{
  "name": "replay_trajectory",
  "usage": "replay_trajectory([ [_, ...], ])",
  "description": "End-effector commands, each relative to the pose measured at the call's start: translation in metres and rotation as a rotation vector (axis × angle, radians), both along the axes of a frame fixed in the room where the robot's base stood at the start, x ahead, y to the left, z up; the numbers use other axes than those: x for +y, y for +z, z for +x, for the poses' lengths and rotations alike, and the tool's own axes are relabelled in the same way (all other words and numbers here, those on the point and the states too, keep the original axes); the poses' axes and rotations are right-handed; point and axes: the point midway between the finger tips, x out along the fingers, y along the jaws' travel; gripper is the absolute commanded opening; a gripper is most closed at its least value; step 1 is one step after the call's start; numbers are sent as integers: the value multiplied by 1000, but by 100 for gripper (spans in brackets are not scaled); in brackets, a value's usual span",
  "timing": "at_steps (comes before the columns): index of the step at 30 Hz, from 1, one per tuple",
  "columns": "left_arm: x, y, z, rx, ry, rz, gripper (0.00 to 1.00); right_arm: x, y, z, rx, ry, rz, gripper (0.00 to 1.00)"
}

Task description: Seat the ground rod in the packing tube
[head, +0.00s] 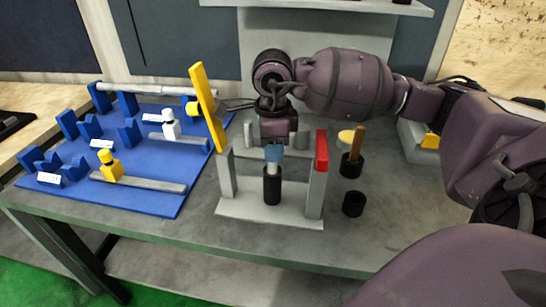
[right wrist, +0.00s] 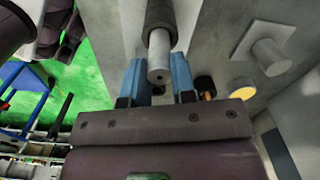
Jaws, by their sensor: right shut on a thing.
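My right gripper (head: 273,152) points down over the middle of the grey stand (head: 270,212), its blue fingertips close together. A black cylinder (head: 272,188) is upright just below the fingertips. In the right wrist view the fingers (right wrist: 156,82) are on either side of a grey rod (right wrist: 159,70), whose round end faces the camera. A black sleeve (right wrist: 160,14) surrounds the rod farther along. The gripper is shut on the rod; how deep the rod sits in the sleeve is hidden. My left gripper is in neither view.
A yellow bar (head: 207,105) and a red-topped post (head: 321,150) flank the gripper. A black holder (head: 351,166) with a brown stick and an open black cup (head: 353,204) stand to the right. A blue fixture board (head: 150,205) with a long pale rod (head: 160,91) lies left.

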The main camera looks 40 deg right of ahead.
Motion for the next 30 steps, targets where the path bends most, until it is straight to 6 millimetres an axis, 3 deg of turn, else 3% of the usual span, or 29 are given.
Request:
replay_trajectory([
  [1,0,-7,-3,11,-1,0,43,2,-15,1,9,3,2,0],
  [3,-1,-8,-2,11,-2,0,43,4,-22,2,7,4,2,0],
  [17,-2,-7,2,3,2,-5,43,5,-25,2,-1,3,1,0],
  [18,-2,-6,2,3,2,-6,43,5,-26,2,1,3,1,28],
  [22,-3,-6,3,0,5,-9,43,5,-25,2,1,3,1,48],
  [30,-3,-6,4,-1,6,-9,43,5,-25,2,1,3,1,50],
])
